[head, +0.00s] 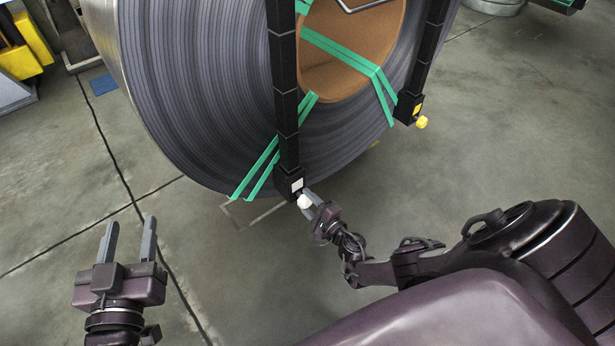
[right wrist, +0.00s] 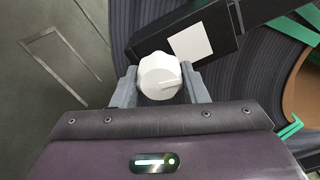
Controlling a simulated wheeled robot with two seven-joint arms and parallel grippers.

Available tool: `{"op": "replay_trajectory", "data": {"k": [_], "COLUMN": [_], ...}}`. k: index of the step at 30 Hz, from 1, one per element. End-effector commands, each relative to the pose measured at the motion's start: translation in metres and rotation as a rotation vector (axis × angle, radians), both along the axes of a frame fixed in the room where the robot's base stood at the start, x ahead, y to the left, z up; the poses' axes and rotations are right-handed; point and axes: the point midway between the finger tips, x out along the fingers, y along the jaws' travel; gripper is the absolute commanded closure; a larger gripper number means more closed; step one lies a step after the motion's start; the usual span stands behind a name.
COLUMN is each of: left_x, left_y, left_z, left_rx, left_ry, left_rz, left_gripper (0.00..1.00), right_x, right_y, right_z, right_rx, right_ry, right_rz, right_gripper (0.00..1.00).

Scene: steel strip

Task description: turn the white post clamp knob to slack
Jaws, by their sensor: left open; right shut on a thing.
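The white knob (head: 304,201) sits at the foot of the black post (head: 287,100) that stands against the steel coil. A white square label (head: 297,185) is on the post just above it. My right gripper (head: 312,204) is shut on the knob. In the right wrist view the white knob (right wrist: 160,77) lies between the two grey fingers, and a thin line shows on its face. The white label (right wrist: 191,41) is on the black post (right wrist: 220,30) behind it. My left gripper (head: 126,240) is open and empty above the floor at the lower left.
The large steel coil (head: 190,80) with green straps (head: 262,168) fills the upper middle. A second black post (head: 425,60) has a yellow knob (head: 421,122) at its foot. Yellow blocks (head: 20,60) stand at the far left. The concrete floor around my left gripper is clear.

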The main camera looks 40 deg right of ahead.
Motion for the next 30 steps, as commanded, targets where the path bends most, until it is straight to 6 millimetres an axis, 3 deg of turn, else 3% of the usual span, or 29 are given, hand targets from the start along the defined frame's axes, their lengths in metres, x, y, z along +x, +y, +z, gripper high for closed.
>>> {"op": "replay_trajectory", "data": {"k": [12, 29, 30], "left_x": [-0.0010, -0.0010, -0.0010], "left_y": [-0.0005, -0.0004, -0.0004], "left_z": [-0.0079, -0.0088, -0.0088], "left_rx": [0.013, 0.015, 0.014], "left_ry": [0.033, 0.036, 0.037], "left_rz": [-0.002, -0.001, -0.001], "left_gripper": [0.55, 0.55, 0.55], "right_x": [-0.0005, -0.0008, -0.0008], "right_y": [-0.0002, -0.0010, -0.0010], "right_z": [-0.0004, -0.0004, -0.0004], "right_rx": [-0.200, -0.230, -0.230], "right_ry": [-0.013, -0.016, -0.016], "right_rz": [0.000, -0.001, -0.001], "right_gripper": [0.83, 0.83, 0.57]}}
